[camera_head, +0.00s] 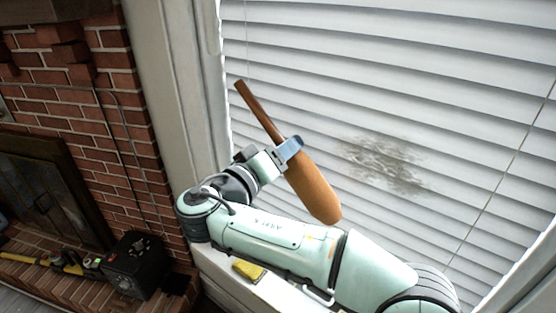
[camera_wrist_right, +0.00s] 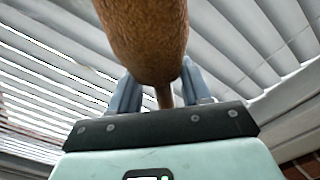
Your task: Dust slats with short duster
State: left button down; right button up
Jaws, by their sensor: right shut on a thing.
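The short duster (camera_head: 314,190) has a thick orange-brown head and a thin dark wooden handle. My right gripper (camera_head: 288,150) is shut on it where the handle meets the head. The duster is tilted, with its head down to the right and its handle up to the left. The white slats (camera_head: 330,45) of the window blind fill the right of the head view. A grey-brown dust patch (camera_head: 385,162) marks them to the right of the duster head. In the right wrist view the duster head (camera_wrist_right: 145,35) rises between the fingers (camera_wrist_right: 160,90). My left gripper is not in view.
A yellow block (camera_head: 248,269) lies on the white sill below my right arm. A brick fireplace (camera_head: 80,100) is at the left. A black box (camera_head: 138,264) and a yellow tool (camera_head: 65,262) sit on its hearth. A thin cord crosses the blind at the right.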

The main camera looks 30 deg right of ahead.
aim_at(313, 129)
jog(key=shift+p+x, duration=0.45)
jog(key=shift+x, duration=2.3)
jog(key=shift+x, duration=1.25)
